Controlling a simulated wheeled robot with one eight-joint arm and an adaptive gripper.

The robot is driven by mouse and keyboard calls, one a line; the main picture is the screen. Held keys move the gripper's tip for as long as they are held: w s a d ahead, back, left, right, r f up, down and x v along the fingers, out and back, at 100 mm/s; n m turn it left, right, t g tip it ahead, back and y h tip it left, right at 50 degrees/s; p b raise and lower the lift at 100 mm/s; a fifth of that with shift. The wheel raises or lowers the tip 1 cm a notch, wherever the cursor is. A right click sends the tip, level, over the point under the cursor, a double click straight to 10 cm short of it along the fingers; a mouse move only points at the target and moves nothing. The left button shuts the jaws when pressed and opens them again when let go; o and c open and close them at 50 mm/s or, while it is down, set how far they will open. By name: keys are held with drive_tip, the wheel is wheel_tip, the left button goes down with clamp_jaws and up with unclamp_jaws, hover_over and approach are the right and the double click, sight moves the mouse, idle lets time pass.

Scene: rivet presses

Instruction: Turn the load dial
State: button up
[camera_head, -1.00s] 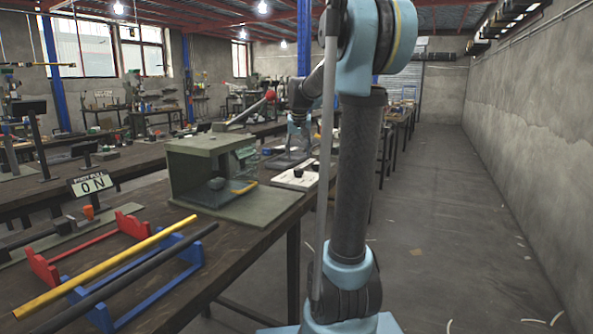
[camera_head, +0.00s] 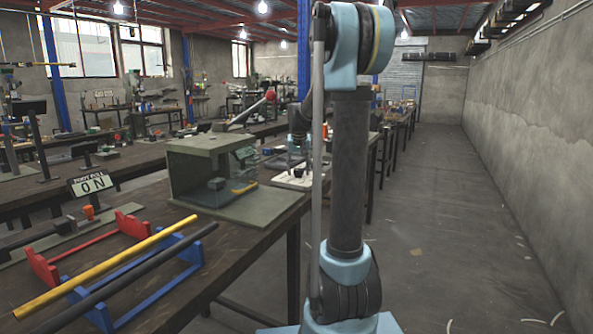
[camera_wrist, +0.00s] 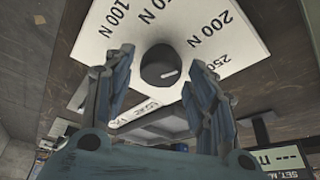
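The load dial is a dark round knob (camera_wrist: 163,66) with a short white mark on its face, seen in the wrist view. It sits on a white plate (camera_wrist: 103,38) printed 100 N, 200 N and a cut-off 250; another label is partly hidden. My gripper (camera_wrist: 159,62) is open, with one finger on each side of the knob in that view. I see no clear contact; how near the fingertips are in depth I cannot tell. In the head view the white panel (camera_head: 289,182) lies on the bench, and my gripper is partly hidden behind my arm.
A green press housing (camera_head: 190,160) with a red-tipped lever stands left of the panel. Red and blue racks (camera_head: 190,255) with yellow and black rods lie nearer. A small display marked SET, N (camera_wrist: 287,158) shows in the wrist view.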

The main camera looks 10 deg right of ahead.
drive_tip(key=c, duration=0.7)
drive_tip(key=shift+n+y, duration=0.3)
drive_tip(key=shift+n, duration=0.4)
drive_tip(key=o, duration=1)
drive_tip(key=shift+o, duration=0.2)
